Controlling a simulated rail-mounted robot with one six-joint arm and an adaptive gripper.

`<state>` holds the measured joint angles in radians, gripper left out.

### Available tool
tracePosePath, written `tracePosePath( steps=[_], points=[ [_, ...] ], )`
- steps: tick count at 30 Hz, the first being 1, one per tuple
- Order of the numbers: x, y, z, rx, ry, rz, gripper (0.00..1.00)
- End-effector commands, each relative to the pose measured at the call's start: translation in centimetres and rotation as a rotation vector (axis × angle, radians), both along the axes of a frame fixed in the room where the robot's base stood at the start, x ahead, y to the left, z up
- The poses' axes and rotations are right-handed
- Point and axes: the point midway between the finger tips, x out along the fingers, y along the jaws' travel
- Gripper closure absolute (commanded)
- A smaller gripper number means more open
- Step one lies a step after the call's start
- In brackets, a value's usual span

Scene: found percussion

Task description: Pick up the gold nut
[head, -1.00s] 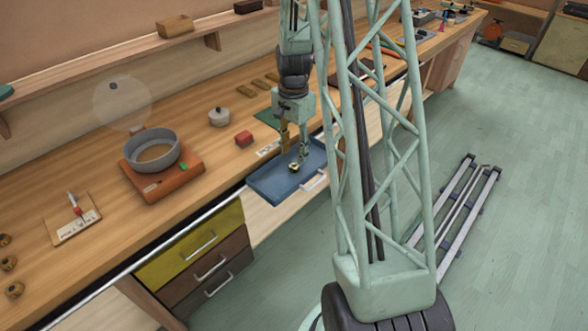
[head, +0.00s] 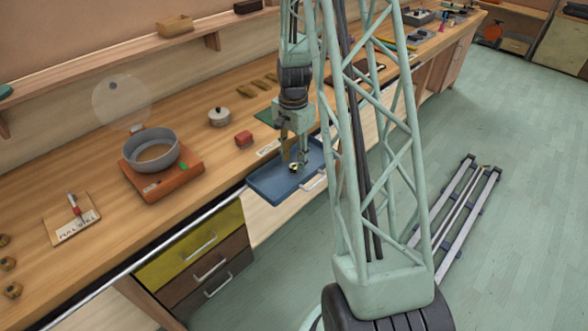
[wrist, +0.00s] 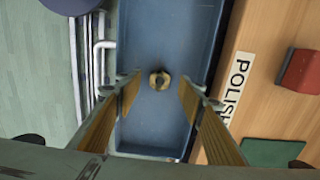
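The gold nut (wrist: 159,79) lies on the floor of a blue tray (wrist: 155,140), near its middle in the wrist view. In the head view the gold nut (head: 293,167) shows small, just below my gripper (head: 294,156). In the wrist view my gripper (wrist: 160,90) is open, with one finger to each side of the nut and clear gaps between. The fingers do not appear to touch the nut. The tray (head: 270,185) sits at the front edge of the bench. How high the fingertips are above the tray floor is hard to tell.
A red block (head: 244,138), a lidded pot (head: 219,117) and a POLISH label (wrist: 236,82) are on the bench beside the tray. A grey round pan (head: 150,152) stands on an orange base farther left.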

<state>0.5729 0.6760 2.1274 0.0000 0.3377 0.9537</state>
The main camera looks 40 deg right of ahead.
Motion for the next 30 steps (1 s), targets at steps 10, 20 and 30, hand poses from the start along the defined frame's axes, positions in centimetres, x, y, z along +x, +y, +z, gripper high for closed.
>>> tracePosePath(
  steps=[10, 20, 30],
  points=[
    [0.0, 0.0, -2.3, 0.000, 0.000, 0.000, 0.64],
    [0.0, 0.0, -2.4, 0.000, 0.000, 0.000, 0.64],
    [0.0, 0.0, -2.4, 0.000, 0.000, 0.000, 0.72]
  ],
)
